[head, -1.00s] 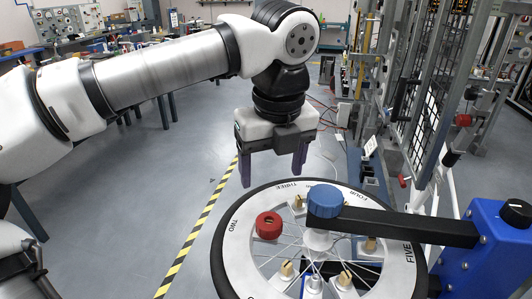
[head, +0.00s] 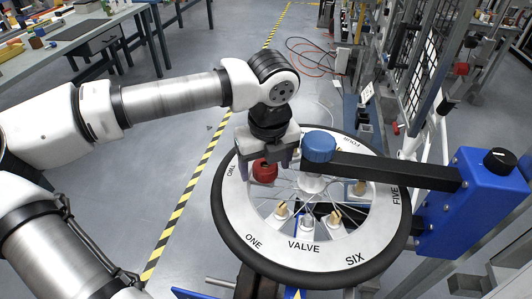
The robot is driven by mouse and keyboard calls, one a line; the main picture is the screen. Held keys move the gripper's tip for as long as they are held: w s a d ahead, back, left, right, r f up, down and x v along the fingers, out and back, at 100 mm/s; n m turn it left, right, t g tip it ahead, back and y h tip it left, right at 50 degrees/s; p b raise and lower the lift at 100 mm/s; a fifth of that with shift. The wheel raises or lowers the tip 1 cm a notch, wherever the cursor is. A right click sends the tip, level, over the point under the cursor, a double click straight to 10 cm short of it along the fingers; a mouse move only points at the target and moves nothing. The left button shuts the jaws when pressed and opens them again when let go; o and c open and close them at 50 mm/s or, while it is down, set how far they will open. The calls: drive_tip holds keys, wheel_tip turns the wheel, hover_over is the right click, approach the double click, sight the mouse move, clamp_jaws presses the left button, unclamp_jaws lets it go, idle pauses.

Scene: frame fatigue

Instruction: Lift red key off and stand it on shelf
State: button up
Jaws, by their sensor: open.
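The red key (head: 265,171) is a round red knob on the upper left of the wheel's white rim (head: 237,200), near the word TWO. My gripper (head: 263,166) is open over it, pointing down, with one dark finger at its left and the other at its right. The gripper body hides part of the key's top. I cannot tell whether the fingers touch it. I cannot make out which thing is the shelf.
A blue knob (head: 319,146) on a black bar (head: 400,172) stands close right of my gripper, over the wheel. The bar runs to a blue stand (head: 468,205). Several wooden pegs sit inside the wheel. Open floor lies to the left.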

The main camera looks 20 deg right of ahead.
drive_tip(key=c, duration=1.2)
drive_tip(key=shift+o, duration=0.2)
drive_tip(key=shift+r+p, duration=0.55)
drive_tip(key=shift+r, duration=1.45)
drive_tip(key=shift+r+p, duration=0.7)
drive_tip(key=shift+r, duration=1.3)
drive_tip(key=shift+a, duration=0.1)
